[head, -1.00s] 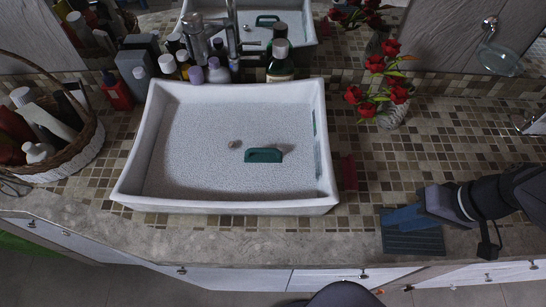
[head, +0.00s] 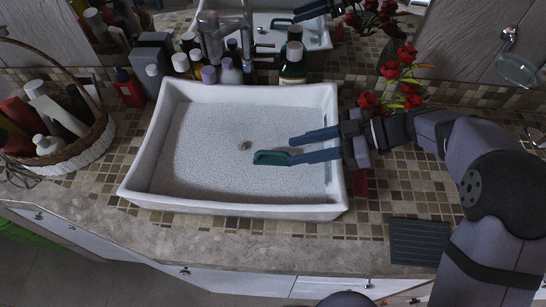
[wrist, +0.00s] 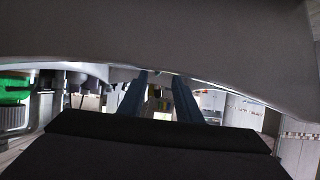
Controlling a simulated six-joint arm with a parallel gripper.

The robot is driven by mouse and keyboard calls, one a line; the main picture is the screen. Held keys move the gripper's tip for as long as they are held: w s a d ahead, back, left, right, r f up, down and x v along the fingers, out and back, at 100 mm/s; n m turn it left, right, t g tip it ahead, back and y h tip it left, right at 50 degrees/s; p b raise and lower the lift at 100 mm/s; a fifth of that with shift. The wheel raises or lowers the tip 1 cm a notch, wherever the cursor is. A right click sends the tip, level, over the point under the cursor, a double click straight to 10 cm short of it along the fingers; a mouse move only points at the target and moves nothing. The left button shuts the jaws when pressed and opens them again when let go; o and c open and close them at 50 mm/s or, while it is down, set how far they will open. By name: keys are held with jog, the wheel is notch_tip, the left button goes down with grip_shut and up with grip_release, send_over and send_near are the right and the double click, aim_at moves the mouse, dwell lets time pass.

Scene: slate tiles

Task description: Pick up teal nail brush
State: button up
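The teal nail brush (head: 270,158) lies in the white rectangular basin (head: 160,193), right of the drain. My gripper (head: 292,150) reaches in from the right over the basin, with its two blue fingers apart. The lower finger overlaps the right end of the brush in the head view; I cannot tell whether it touches it. Nothing shows held between the fingers. In the wrist view my gripper (wrist: 160,97) also shows spread fingers, and I cannot make out the brush there.
Bottles, including a green one (head: 293,70), line the basin's back edge. A wicker basket (head: 88,150) stands at the left. Red flowers (head: 407,56) stand behind my arm. A dark ribbed pad (head: 418,243) lies on the counter's front right. A red item (head: 359,184) sits beside the basin.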

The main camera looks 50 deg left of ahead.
aim_at(277, 152)
jog(key=shift+s+a+f+p, duration=0.15)
jog(key=shift+s+a+p, duration=0.15)
jog(key=shift+s+a, duration=0.15)
jog(key=shift+s+a+f, duration=0.3)
jog(key=shift+f, duration=0.05)
jog(key=shift+s+a+p, duration=0.25)
jog(key=shift+a+p, duration=0.05)
jog(key=shift+p, duration=0.3)
jog(key=p+x, duration=0.2)
jog(key=x, duration=0.1)
jog(key=shift+s+a, duration=0.2)
jog(key=shift+a, duration=0.2)
jog(key=shift+s+a+f, duration=0.2)
jog(key=shift+f, duration=0.05)
grip_shut()
